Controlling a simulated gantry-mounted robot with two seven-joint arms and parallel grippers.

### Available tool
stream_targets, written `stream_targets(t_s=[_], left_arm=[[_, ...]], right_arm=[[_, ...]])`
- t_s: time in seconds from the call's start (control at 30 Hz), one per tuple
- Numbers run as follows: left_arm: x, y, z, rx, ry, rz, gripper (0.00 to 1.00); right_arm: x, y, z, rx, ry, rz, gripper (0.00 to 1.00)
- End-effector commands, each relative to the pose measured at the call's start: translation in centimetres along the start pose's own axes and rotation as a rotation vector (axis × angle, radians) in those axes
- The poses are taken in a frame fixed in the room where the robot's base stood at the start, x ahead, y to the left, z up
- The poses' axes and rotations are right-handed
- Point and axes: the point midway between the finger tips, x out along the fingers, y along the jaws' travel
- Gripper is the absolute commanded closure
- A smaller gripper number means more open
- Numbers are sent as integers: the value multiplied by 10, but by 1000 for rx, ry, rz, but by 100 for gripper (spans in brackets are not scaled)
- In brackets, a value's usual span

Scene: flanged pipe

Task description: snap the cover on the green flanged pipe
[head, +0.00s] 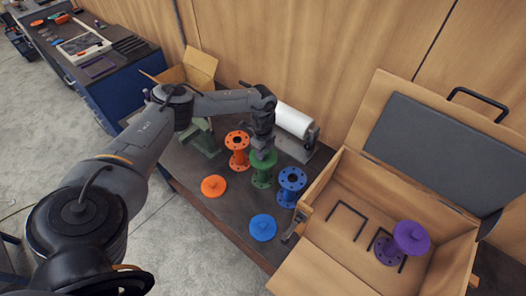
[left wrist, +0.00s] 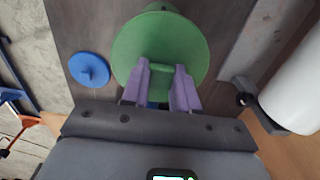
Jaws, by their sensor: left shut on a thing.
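The green flanged pipe (head: 262,179) stands upright on the dark workbench, between an orange pipe and a blue pipe. My left gripper (head: 263,151) is right above it, pointing down. In the left wrist view its lavender fingers (left wrist: 160,92) are shut on the raised grip of the round green cover (left wrist: 160,42). The cover is at or just over the pipe's top flange. I cannot tell whether it is seated, since the gripper and the cover hide the contact. My right gripper is in neither view.
The orange pipe (head: 238,151) and blue pipe (head: 290,186) stand close by. Orange (head: 213,186) and blue (head: 262,227) covers lie in front. A white roll (head: 293,119) is behind. An open wooden box (head: 340,262) at right holds a purple pipe with its cover (head: 411,236).

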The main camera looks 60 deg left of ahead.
Motion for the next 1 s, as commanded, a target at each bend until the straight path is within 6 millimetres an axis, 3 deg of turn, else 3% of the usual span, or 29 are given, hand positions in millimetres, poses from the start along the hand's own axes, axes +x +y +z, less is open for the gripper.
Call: stream_targets(t_s=[0.23, 0.27, 0.43, 0.67, 0.83, 1.0], left_arm=[[0, 0, 0, 0, 1, 0, 100], [0, 0, 0, 0, 1, 0, 70], [0, 0, 0, 0, 1, 0, 44], [0, 0, 0, 0, 1, 0, 40], [0, 0, 0, 0, 1, 0, 16], [0, 0, 0, 0, 1, 0, 16]], right_arm=[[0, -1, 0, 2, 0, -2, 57], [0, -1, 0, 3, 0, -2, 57], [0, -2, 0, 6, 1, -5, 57], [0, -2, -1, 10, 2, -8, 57], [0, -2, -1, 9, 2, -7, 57], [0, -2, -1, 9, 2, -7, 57]])
